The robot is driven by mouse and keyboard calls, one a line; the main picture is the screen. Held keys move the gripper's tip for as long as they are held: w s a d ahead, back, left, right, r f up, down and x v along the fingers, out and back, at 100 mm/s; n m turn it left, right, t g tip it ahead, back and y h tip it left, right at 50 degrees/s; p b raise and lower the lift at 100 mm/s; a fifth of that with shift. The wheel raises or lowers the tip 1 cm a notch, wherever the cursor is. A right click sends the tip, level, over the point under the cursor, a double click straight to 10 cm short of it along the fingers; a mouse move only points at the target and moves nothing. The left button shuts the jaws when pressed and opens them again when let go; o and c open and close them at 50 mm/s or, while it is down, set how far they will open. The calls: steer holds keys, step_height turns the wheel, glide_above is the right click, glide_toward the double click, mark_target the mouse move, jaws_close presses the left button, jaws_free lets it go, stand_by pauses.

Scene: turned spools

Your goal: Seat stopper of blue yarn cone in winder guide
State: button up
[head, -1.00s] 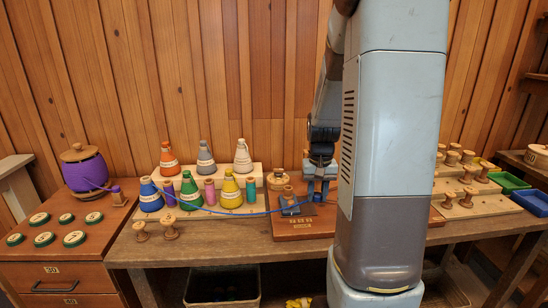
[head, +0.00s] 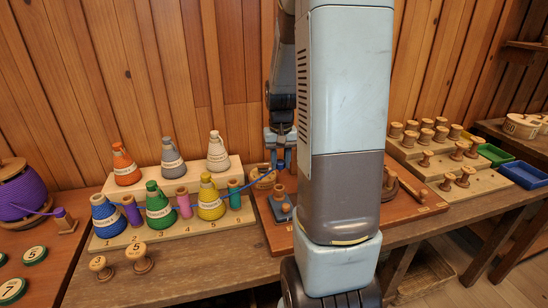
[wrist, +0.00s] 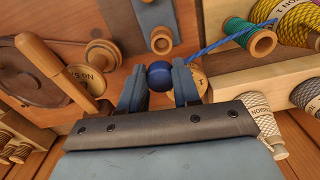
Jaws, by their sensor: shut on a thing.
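The blue yarn cone (head: 105,215) stands at the left end of the front row of cones in the head view. A blue strand (head: 245,180) runs to my gripper (head: 280,158). The gripper is shut on the round blue stopper (wrist: 160,73), which sits between both fingertips in the wrist view. A blue-grey plate (head: 282,212) with a wooden, spool-like piece on it lies on the brown winder board (head: 268,228); it also shows in the wrist view (wrist: 157,25). The stopper is held apart from this plate. I cannot tell which part is the guide.
Yellow (head: 210,198) and green (head: 158,205) cones stand left of the gripper, with small coloured spools between them. Other cones stand on a raised step behind. Wooden spools (head: 425,140) and green and blue trays (head: 525,174) are at right. My arm hides much of the board.

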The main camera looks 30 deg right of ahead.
steer(key=shift+a+f, duration=0.1)
steer(key=shift+f, duration=2.5)
steer(key=shift+s, duration=0.1)
steer(key=shift+f, duration=0.25)
steer(key=shift+f, duration=0.8)
steer(key=o, duration=1.5)
steer(key=shift+r, duration=4.5)
